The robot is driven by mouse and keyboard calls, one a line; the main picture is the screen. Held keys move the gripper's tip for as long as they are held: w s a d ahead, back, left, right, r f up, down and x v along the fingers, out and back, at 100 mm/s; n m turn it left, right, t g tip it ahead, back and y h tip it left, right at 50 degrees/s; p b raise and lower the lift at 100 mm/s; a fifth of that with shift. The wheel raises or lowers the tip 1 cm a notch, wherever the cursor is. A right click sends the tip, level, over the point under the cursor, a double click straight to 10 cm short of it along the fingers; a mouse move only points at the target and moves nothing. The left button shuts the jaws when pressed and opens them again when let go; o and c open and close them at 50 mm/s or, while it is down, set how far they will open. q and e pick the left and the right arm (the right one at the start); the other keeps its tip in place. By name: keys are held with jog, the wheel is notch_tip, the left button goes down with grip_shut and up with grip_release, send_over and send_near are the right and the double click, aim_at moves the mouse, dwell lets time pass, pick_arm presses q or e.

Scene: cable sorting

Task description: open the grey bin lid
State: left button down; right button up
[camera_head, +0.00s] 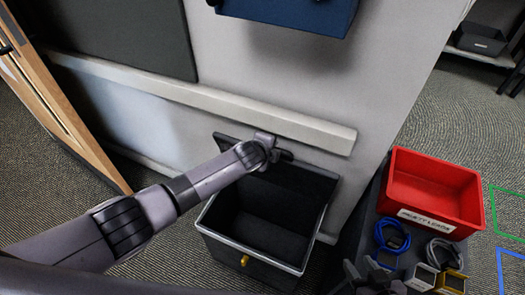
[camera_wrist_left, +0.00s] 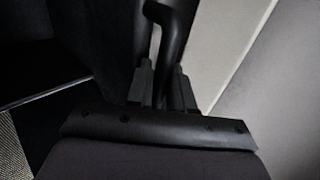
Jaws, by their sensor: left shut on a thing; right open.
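The grey bin (camera_head: 207,219) stands on the floor by the wall, with a pale rim, a yellow latch at its front and a dark, empty-looking inside. Its dark lid (camera_head: 300,180) is raised at the back, tilted up near the wall. My left arm reaches over the bin to the lid's upper edge; its fingers are hidden in the head view. In the left wrist view my left gripper (camera_wrist_left: 163,78) is shut on a dark curved bar, apparently the lid handle (camera_wrist_left: 176,40). My right gripper (camera_head: 370,279) is open at the bottom, near the cables.
A red bin (camera_head: 432,184) with a white label stands on a dark surface at the right. A blue cable (camera_head: 391,238) and a grey cable (camera_head: 444,254) lie before it. A blue bin (camera_head: 292,12) hangs on the wall above. A pale rail (camera_head: 215,103) runs along the wall.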

pick_arm(q)
jog(key=shift+w+d, duration=0.15)
jog(key=shift+w, duration=0.15)
jog(key=shift+f+g, duration=0.1)
jog(key=shift+g, duration=0.2)
